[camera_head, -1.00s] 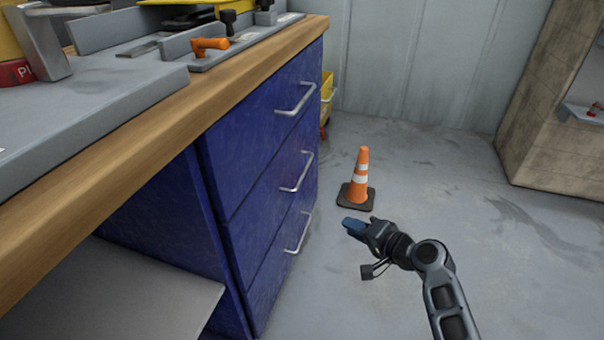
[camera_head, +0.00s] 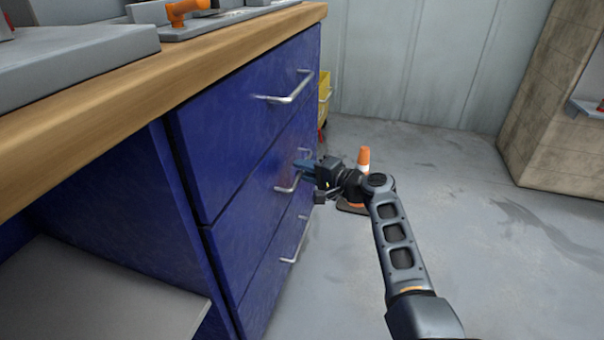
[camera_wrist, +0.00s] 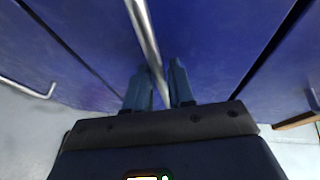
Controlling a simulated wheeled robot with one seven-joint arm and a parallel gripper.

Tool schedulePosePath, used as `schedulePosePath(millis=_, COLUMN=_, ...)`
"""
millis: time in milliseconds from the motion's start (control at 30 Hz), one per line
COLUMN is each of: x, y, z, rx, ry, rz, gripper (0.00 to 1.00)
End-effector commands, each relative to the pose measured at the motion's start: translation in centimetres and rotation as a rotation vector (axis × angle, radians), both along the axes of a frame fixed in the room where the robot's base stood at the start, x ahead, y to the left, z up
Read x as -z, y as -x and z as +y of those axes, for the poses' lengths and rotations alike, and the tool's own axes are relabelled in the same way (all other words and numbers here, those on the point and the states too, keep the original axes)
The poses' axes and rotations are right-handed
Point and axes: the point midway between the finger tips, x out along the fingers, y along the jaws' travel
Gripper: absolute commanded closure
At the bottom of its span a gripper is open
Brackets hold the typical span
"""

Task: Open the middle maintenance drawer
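The blue cabinet has three stacked drawers, and the middle drawer (camera_head: 240,205) looks flush with the others. Its silver bar handle (camera_head: 287,188) is partly hidden by my gripper (camera_head: 304,165), which is at the drawer front. In the wrist view, the middle handle (camera_wrist: 146,35) runs down to the gap between the two blue fingers of my gripper (camera_wrist: 160,82). The fingers are apart, one on each side of the bar. I cannot tell whether either finger touches it.
The top drawer handle (camera_head: 287,92) and bottom drawer handle (camera_head: 297,243) lie above and below. A wooden worktop (camera_head: 200,62) overhangs the drawers. An orange cone (camera_head: 363,158) stands behind my arm. Floor to the right is open.

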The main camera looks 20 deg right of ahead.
Motion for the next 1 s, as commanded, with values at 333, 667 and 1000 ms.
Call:
schedulePosePath(millis=333, x=0.17, y=-0.77, z=0.5, rx=0.0, ry=0.001, rz=0.0, gripper=0.77)
schedulePosePath(millis=667, x=0.18, y=-0.74, z=0.48, rx=0.0, ry=0.001, rz=0.001, gripper=1.0)
schedulePosePath(millis=1000, x=0.21, y=-0.73, z=0.47, rx=0.0, ry=0.001, rz=0.001, gripper=1.0)
